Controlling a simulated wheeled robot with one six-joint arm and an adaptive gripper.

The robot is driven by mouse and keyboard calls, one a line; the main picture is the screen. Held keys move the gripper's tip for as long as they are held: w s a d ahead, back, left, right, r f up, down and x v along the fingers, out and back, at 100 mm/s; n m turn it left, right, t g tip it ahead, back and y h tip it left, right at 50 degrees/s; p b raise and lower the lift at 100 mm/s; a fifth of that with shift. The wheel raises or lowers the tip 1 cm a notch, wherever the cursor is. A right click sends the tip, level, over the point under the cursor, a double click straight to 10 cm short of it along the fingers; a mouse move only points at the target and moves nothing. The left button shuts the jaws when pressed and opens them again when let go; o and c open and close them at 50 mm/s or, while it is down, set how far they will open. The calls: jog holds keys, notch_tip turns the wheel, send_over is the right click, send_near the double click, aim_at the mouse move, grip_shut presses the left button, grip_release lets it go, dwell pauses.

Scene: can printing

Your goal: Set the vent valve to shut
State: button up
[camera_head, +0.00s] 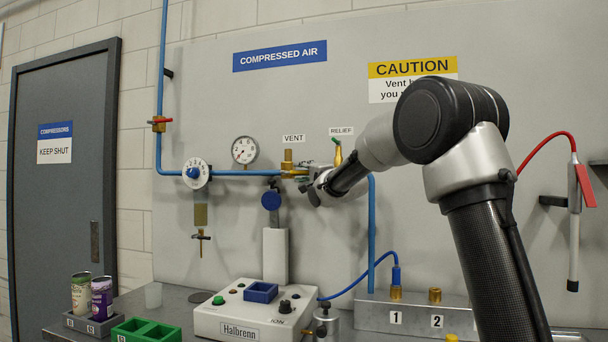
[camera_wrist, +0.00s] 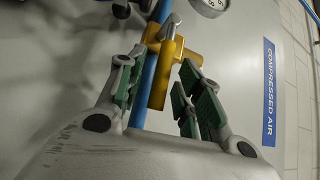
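The vent valve (camera_head: 288,166) is a brass fitting on the blue pipe, under the VENT label (camera_head: 293,138). In the wrist view the brass valve body (camera_wrist: 158,88) lies just ahead of my gripper, with a small grey metal part (camera_wrist: 171,26) at its far end. My gripper (camera_head: 310,184) is at the valve's right side in the head view, partly hidden by my own arm. In the wrist view my gripper (camera_wrist: 160,72) is open, its green-padded fingers apart on either side of the brass body. I cannot tell whether they touch it, or how the valve is set.
The relief valve (camera_head: 338,153) stands close to the right of the vent valve, near my wrist. A pressure gauge (camera_head: 245,150) and a white dial (camera_head: 195,173) are to the left. Below are a white Halbrenn machine (camera_head: 240,315) and a white post (camera_head: 275,255).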

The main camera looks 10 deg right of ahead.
grip_shut()
jog(key=shift+f, duration=0.15)
jog(key=w+a+f+m+h, duration=0.2)
jog(key=a+f+m+h, duration=0.1)
jog(key=m+h, duration=0.8)
jog(key=w+a+f+m+t+h, duration=0.1)
jog(key=a+f+m+h, duration=0.2)
jog(key=m+h, duration=0.9)
jog(key=shift+w+a+f+m+t, duration=0.35)
jog(key=shift+f+m, duration=0.35)
jog(key=shift+m, duration=3.3)
grip_release()
